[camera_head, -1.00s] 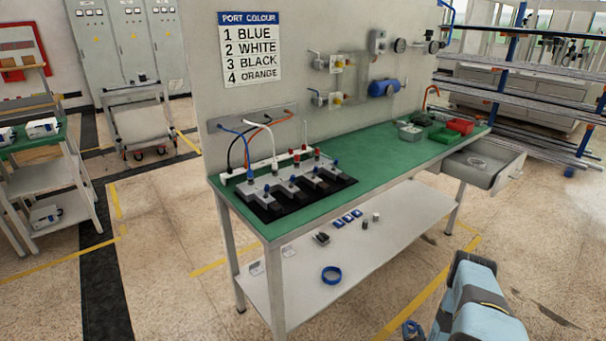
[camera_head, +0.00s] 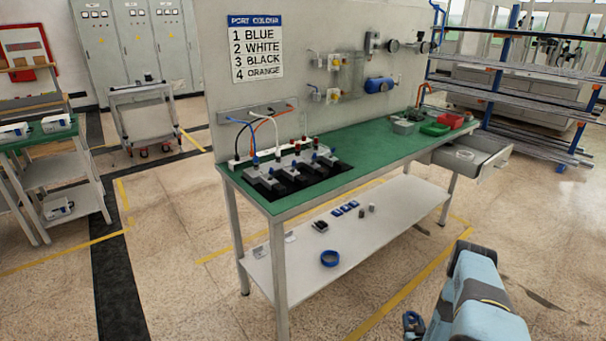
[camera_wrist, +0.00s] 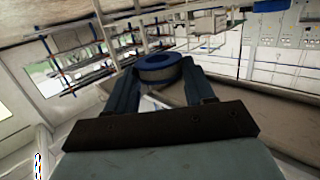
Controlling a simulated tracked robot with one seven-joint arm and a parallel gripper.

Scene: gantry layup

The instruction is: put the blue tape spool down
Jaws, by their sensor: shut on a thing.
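My gripper (camera_wrist: 160,82) is shut on a blue tape spool (camera_wrist: 158,67), a thick ring with a grey inside, held at the fingertips in the wrist view. In the head view my arm shows at the lower right, and a small blue and dark shape beside it is too small to tell apart. A second blue ring (camera_head: 329,258) lies flat on the bench's white lower shelf (camera_head: 370,247), apart from my gripper.
The bench's green top (camera_head: 365,146) carries grey fixtures (camera_head: 290,172) on a black mat, plus green and red bins (camera_head: 435,129). Several small blue and dark pieces lie on the lower shelf. An open drawer (camera_head: 480,158) juts out at right. Floor before the bench is clear.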

